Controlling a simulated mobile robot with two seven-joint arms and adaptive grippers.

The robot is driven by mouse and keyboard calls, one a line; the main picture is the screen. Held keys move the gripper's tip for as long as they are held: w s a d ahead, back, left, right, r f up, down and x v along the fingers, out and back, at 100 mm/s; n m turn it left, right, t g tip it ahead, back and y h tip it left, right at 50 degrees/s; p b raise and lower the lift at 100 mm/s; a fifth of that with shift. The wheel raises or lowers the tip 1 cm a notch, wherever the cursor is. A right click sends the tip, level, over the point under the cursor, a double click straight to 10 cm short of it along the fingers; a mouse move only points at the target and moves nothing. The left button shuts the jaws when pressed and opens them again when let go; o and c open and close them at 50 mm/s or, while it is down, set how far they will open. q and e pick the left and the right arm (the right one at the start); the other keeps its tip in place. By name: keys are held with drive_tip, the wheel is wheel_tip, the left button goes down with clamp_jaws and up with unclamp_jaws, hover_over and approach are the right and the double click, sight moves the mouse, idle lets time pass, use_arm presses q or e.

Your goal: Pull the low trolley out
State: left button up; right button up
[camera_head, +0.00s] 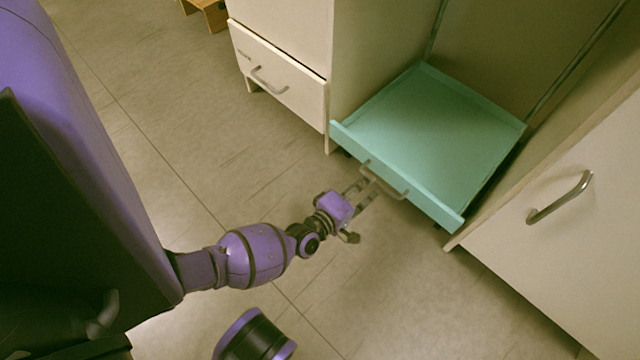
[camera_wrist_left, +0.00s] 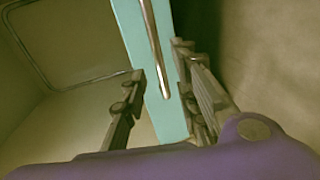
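The low trolley (camera_head: 430,115) is a shallow turquoise tray near the floor, standing in the gap between two cream cabinets. Its front panel faces me and carries a metal bar handle (camera_head: 400,192). In the left wrist view the handle (camera_wrist_left: 153,45) shows as a shiny bar in front of the turquoise panel (camera_wrist_left: 172,115). My left gripper (camera_head: 364,192) is at the handle, with its fingers apart. In the wrist view the bar lies between the two fingers (camera_wrist_left: 158,62), and a gap shows beside it. I cannot tell whether either finger touches it. My right gripper is not in view.
A cream cabinet with a drawer (camera_head: 280,82) stands left of the trolley. Another cabinet with a bar handle (camera_head: 560,197) stands close on its right. A wooden piece (camera_head: 207,12) is at the top. The tiled floor (camera_head: 400,290) before the trolley is clear.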

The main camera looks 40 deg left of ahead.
use_arm(q)
drive_tip(key=b+x, duration=0.1)
drive_tip(key=x, duration=0.3)
drive_tip(key=shift+w, duration=0.1)
clamp_jaws()
